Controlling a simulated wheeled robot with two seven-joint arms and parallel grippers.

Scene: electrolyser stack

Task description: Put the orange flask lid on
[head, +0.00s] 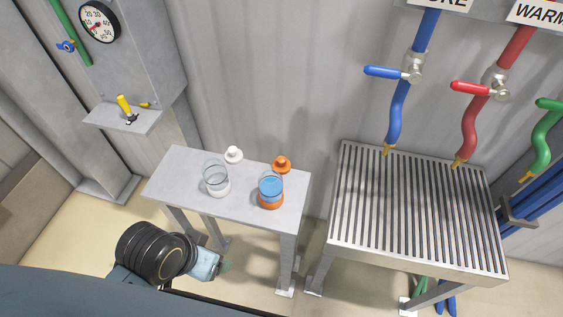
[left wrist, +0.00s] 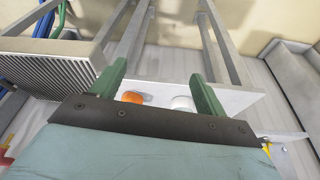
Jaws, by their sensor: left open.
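The orange flask (head: 270,193), clear with blue liquid and an orange base, stands upright and uncovered near the front right of the small grey table (head: 240,212). The orange lid (head: 281,164), a disc with a knob, lies on the table just behind it. My left gripper (head: 225,266) is low in front of the table, apart from the flask and lid. In the left wrist view its green fingers (left wrist: 158,92) are open with nothing held. An orange part (left wrist: 132,97) and a white part show beyond them, partly hidden by the gripper body. My right gripper is not in view.
A clear flask with a white base (head: 215,180) and a white lid (head: 233,154) are on the table's left part. A slatted bench (head: 415,205) stands to the right, under blue and red hoses.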

